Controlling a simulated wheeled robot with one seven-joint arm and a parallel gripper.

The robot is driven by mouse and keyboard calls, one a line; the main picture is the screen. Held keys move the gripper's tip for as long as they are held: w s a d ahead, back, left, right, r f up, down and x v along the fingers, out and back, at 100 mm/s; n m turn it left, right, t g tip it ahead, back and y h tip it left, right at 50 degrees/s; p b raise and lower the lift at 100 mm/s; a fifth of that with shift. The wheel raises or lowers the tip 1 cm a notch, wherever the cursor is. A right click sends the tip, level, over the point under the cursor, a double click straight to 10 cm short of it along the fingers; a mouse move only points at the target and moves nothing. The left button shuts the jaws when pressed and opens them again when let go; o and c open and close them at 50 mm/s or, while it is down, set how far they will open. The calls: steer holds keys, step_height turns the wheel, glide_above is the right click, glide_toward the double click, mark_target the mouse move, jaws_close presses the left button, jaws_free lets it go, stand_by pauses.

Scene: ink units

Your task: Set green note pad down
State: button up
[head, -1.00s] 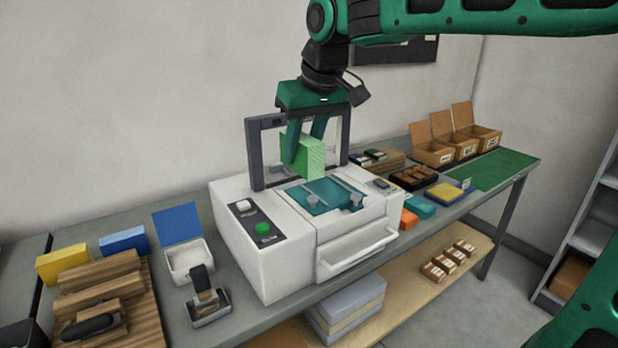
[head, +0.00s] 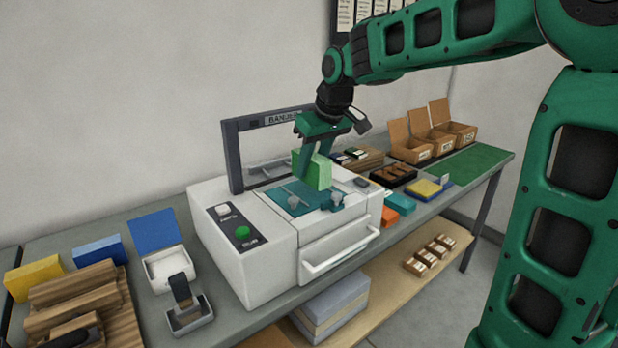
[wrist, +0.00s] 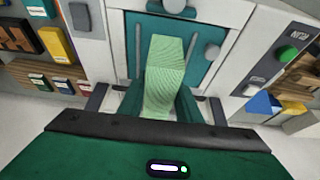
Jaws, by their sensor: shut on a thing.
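The green note pad (head: 318,172) is a light green block with fine page lines. My gripper (head: 310,160) is shut on it and holds it upright over the teal bed (head: 290,197) of the white machine (head: 250,265). In the wrist view the note pad (wrist: 165,75) stands between my two dark green fingers, over the teal bed (wrist: 199,28) between its grey knobs. I cannot tell whether its lower edge touches the bed.
A dark upright frame (head: 233,160) stands at the machine's back. A green mat (head: 470,163) at the bench's far right is bare.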

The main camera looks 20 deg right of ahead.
mark_target(311, 176)
steer(key=shift+f, duration=1.6)
steer(key=o, duration=1.2)
steer(key=shift+c, duration=0.2)
steer(key=v, duration=1.2)
steer(key=shift+s, duration=0.1)
